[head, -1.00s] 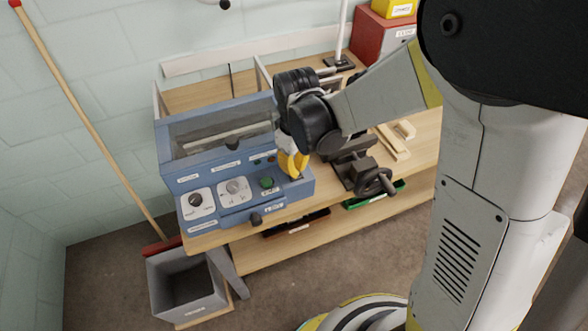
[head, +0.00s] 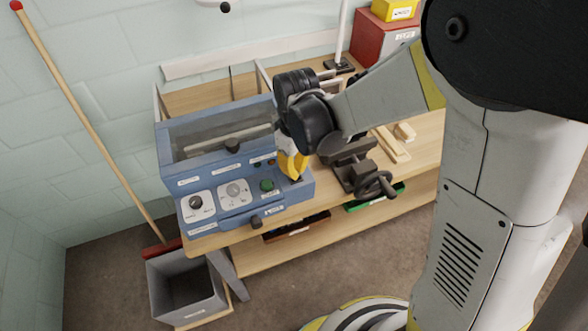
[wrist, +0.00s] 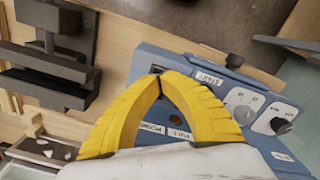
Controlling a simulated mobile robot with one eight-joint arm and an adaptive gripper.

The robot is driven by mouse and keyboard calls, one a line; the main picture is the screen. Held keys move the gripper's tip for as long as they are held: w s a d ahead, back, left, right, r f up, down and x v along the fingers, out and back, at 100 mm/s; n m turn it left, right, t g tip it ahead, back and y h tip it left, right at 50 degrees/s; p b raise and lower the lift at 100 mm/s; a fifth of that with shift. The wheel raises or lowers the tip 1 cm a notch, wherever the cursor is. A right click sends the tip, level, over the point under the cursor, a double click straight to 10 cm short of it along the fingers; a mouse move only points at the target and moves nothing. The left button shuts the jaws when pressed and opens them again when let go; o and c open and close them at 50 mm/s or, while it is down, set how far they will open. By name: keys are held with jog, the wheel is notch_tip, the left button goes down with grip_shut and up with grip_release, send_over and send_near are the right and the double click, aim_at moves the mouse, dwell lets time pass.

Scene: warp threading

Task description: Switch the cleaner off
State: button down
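The cleaner (head: 206,172) is a blue bench machine with a clear-windowed lid, a dark lid knob (head: 232,145), two dials on white plates and a green button (head: 267,185). In the wrist view its blue panel (wrist: 205,113) carries labels that seem to read START, POWER and PULL. My gripper (head: 297,178) is at the right end of its panel. In the wrist view my gripper's yellow fingers (wrist: 160,77) meet at the tips, with nothing clearly held between them. The fingers hide part of the panel, and I cannot tell whether they touch it. The power control is not clearly visible.
A dark vise (head: 352,172) stands on the wooden bench (head: 425,150) to the right of my gripper. A broom (head: 95,130) leans on the wall. Red and yellow boxes stand at the back right.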

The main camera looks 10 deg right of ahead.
jog(key=shift+r+p, duration=1.75)
jog(key=shift+r, duration=1.05)
jog(key=shift+d+r+b, duration=0.2)
jog(key=shift+d+b, duration=0.1)
jog(key=s+d+r+m+t+b, duration=0.3)
jog(key=s+d+m+b, duration=0.1)
jog(key=s+d, duration=0.1)
jog(key=s+d+r+m+t+b, duration=0.2)
jog(key=s+d+m+t+b, duration=0.1)
jog(key=d, duration=0.5)
jog(key=s+m+t, duration=0.1)
jog(key=s+m, duration=0.1)
jog(key=shift+s+r+b, duration=0.35)
jog(key=shift+s+r, duration=0.05)
